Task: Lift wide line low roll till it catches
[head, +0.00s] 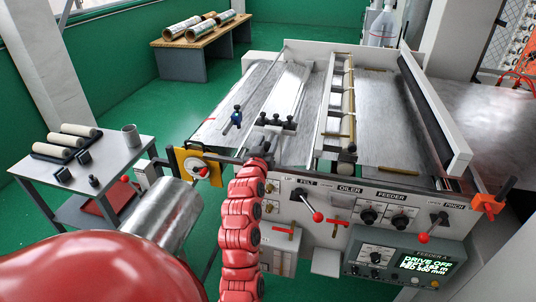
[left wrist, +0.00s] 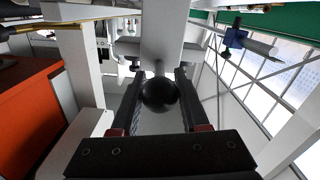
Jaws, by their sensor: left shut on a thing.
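My left gripper (head: 262,150) is at the near edge of the feeder machine, at the top of my red arm. In the left wrist view, its two dark fingers (left wrist: 160,78) are shut on a round black knob (left wrist: 159,97), which sits below a pale block of the machine. In the head view the knob is hidden by the gripper and wrist. Sheet metal lies across the machine bed (head: 380,115). I cannot tell which part is the low roll, or whether it is raised or caught. My right gripper is not in view.
A shiny foil coil (head: 165,215) is left of my arm. A yellow plate (head: 190,163) with a red knob is close to the wrist. Red-knobbed levers (head: 317,216) stick out of the front panel. A small table (head: 105,160) stands left. The feeder display (head: 425,268) reads "DRIVE OFF".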

